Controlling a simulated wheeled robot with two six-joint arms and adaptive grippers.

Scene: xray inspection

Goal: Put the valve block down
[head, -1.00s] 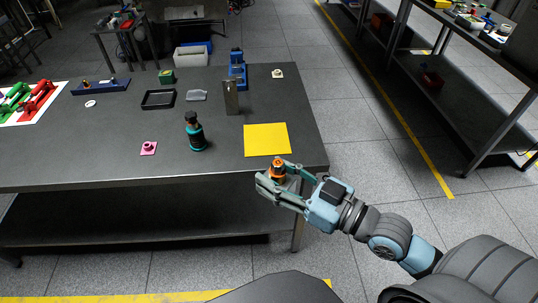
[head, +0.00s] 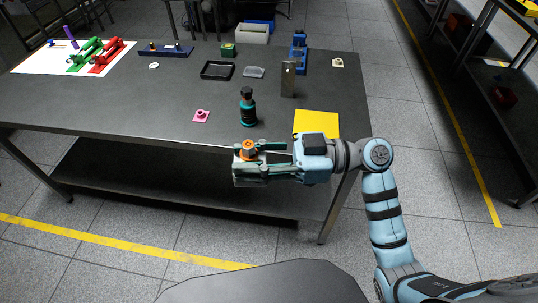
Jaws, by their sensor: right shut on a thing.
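The valve block, an orange part (head: 248,148), sits between the fingers of my right gripper (head: 250,160), which is shut on it. The fingers hide the block's lower part. The gripper points left and shows against the table's front edge, below the dark teal-banded bottle and left of the yellow mat (head: 316,123). I cannot tell its exact height over the table (head: 160,105). My left gripper is not in view.
The bottle (head: 248,108) and a pink piece (head: 201,116) stand just behind the gripper. A metal block (head: 288,80), black tray (head: 217,71) and blue fixture (head: 299,53) are farther back. The yellow mat is bare where visible. The table's front left is clear.

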